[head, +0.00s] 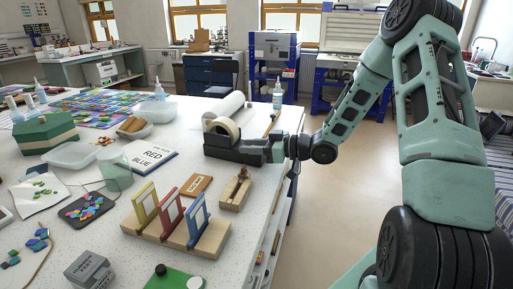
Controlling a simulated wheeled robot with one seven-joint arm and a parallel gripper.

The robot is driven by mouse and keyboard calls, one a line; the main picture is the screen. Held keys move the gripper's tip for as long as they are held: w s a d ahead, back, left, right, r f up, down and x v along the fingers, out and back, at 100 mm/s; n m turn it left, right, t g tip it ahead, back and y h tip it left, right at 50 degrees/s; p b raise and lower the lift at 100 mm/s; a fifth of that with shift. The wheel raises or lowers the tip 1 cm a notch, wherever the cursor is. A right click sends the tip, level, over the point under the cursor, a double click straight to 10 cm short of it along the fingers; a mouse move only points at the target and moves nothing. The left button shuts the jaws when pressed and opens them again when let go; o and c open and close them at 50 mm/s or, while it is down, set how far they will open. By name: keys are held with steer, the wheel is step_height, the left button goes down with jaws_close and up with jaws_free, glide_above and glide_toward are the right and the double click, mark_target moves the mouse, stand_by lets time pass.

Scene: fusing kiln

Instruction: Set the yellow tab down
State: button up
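A yellow upright frame (145,207), the only clearly yellow tab-like thing I can make out, stands in the left slot of a wooden rack (208,243). A red frame (171,212) and a blue frame (197,221) stand to its right in the same rack. No yellow shows at the fingertips.
The tape dispenser (218,146) is close to my gripper. A small wooden block (234,195) and a brown plaque (195,187) lie between it and the rack. A card reading RED BLUE (151,156) lies to the left. The table's right edge is near.

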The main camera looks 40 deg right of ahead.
steer(key=shift+w+a, duration=0.25)
steer(key=shift+w, duration=0.05)
jaws_close()
step_height(320, 180, up, 10)
steer(key=shift+p, duration=0.4)
steer(key=shift+d, duration=0.1)
